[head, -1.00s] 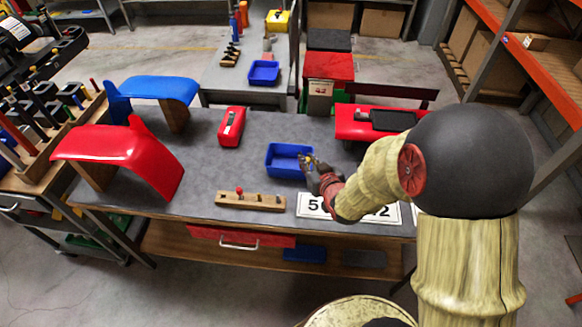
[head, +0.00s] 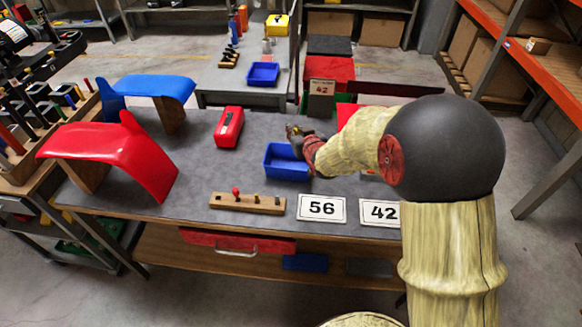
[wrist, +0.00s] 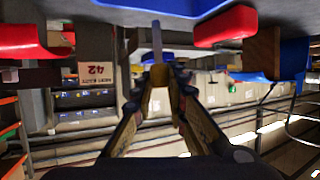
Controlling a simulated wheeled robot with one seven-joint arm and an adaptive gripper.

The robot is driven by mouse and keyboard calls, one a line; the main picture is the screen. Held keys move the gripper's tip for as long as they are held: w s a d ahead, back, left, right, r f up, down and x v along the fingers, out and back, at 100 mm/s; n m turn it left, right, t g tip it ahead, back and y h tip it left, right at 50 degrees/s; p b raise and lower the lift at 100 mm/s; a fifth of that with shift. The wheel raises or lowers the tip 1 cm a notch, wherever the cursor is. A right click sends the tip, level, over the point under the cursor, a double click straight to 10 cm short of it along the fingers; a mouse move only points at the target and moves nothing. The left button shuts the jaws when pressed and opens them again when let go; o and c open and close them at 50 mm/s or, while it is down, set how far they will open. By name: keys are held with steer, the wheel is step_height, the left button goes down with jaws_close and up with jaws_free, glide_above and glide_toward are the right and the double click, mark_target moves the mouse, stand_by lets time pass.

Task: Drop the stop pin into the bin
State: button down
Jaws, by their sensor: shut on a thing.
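A blue bin (head: 287,172) sits open on the grey bench; the wrist view shows a blue strip behind the fingertips. My gripper (head: 292,131) is at the bin's back edge, in front of it in the picture partly hidden by my wrist. In the wrist view, which is upside down, my gripper (wrist: 160,78) is closed on a small yellowish piece. A thin grey pin (wrist: 157,38) runs from it toward the bench, apparently the stop pin. In the head view the pin is too small to make out.
A wooden block with a red knob (head: 247,203) and number cards, 56 (head: 321,209) and 42 (head: 380,212), lie at the bench front. A red box (head: 229,127) stands left of the bin. Red (head: 110,150) and blue (head: 152,88) curved panels are farther left.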

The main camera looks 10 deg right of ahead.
steer(key=shift+f+b, duration=0.7)
steer(key=shift+f, duration=0.85)
steer(key=c, duration=1.7)
jaws_free()
steer(key=shift+c, duration=0.2)
steer(key=shift+o, duration=0.3)
steer(key=v, duration=1.2)
